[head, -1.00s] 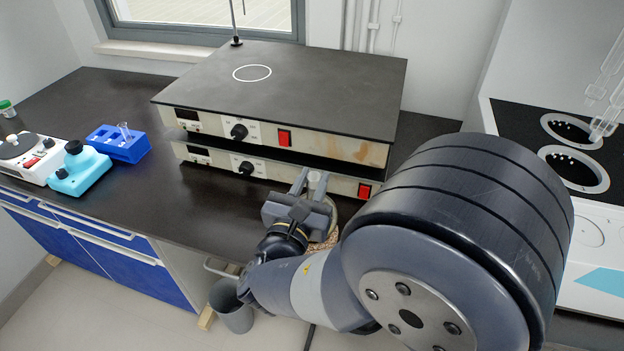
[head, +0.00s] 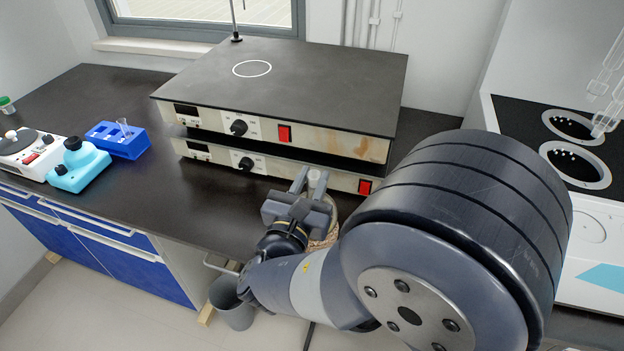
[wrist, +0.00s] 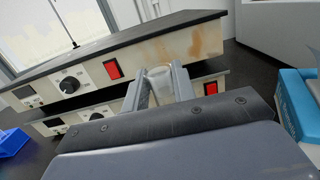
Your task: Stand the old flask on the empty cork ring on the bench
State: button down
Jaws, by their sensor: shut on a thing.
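My gripper (head: 310,183) is low over the front of the bench (head: 215,210), just before the stacked hotplates. It is shut on the neck of a clear glass flask (head: 318,179); the pale neck top also shows between the fingers in the wrist view (wrist: 159,73). The flask's body is mostly hidden behind my gripper and arm. A brown cork ring (head: 322,243) shows in part under the flask, beside my wrist. I cannot tell whether the flask touches the ring.
Two stacked hotplates (head: 270,85) stand close behind my gripper. A blue tube rack (head: 118,141) and a turquoise device (head: 78,167) are on the bench at left. The bench between them and my gripper is clear. A grey bin (head: 232,305) stands on the floor.

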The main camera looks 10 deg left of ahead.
jog(key=shift+f, duration=0.15)
jog(key=c, duration=1.1)
grip_release()
jog(key=s, duration=0.7)
jog(key=s+a+f, duration=0.1)
jog(key=s, duration=0.2)
jog(key=shift+s+b, duration=0.35)
jog(key=shift+b, duration=0.05)
jog(key=w, duration=0.7)
jog(key=w+d+r, duration=0.1)
jog(key=w, duration=0.2)
jog(key=shift+w, duration=0.35)
jog(key=shift+r+p, duration=0.15)
jog(key=shift+p, duration=0.25)
